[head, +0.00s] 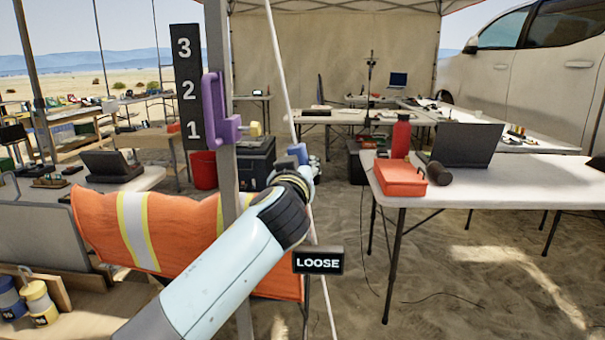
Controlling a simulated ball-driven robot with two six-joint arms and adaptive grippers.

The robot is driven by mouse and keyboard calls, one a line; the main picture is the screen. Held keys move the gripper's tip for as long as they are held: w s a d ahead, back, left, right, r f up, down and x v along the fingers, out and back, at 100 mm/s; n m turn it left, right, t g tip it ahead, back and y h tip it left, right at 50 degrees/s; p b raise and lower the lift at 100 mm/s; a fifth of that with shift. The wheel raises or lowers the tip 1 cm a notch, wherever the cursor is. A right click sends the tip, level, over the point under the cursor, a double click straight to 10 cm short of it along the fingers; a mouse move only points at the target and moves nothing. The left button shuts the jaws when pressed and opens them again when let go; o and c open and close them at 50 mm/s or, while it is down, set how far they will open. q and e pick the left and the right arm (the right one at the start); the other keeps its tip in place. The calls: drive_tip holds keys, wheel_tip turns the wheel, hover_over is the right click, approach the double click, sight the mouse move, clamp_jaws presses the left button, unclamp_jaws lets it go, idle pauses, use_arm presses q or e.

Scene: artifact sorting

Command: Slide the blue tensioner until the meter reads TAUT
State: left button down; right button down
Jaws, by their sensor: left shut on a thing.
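The blue tensioner (297,153) sits on a slanting white guy line (281,70), beside the grey pole. My left arm reaches up from the bottom, and its gripper (312,167) is at the tensioner, shut on it; the wrist hides part of the fingers. The black meter (318,262) hangs low by the line and reads LOOSE. My right gripper is not in view.
An orange vest (185,225) hangs behind my arm. At right, a white table (480,185) holds a red box, bottle and laptop.

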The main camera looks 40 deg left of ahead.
use_arm(q)
drive_tip(key=c, duration=0.9)
unclamp_jaws()
drive_tip(key=shift+f, duration=0.1)
drive_tip(key=v, duration=1.2)
drive_tip(key=shift+f, duration=0.15)
drive_tip(key=s+d+f+m+g+h, duration=0.1)
drive_tip(key=s+f+m+g+h, duration=0.3)
drive_tip(key=f, duration=1.4)
drive_tip(key=s+d+f+g+h, duration=0.1)
drive_tip(key=s+f+g, duration=0.35)
drive_tip(key=f, duration=1.45)
drive_tip(key=s+f+m+g+h, duration=0.1)
drive_tip(key=s+f+m+g, duration=0.15)
drive_tip(key=s+f, duration=1.25)
drive_tip(key=s+f+g, duration=0.1)
drive_tip(key=s+f, duration=0.1)
drive_tip(key=s, duration=0.5)
drive_tip(key=s+a+f+m+g+h, duration=0.1)
drive_tip(key=s+f, duration=0.1)
drive_tip(key=s, duration=0.5)
drive_tip(key=s+f+g, duration=0.2)
drive_tip(key=s, duration=0.5)
drive_tip(key=shift+s+a+f+m+h, duration=0.1)
drive_tip(key=shift+a+f+m+h, duration=0.05)
drive_tip(key=shift+f+m+h, duration=0.2)
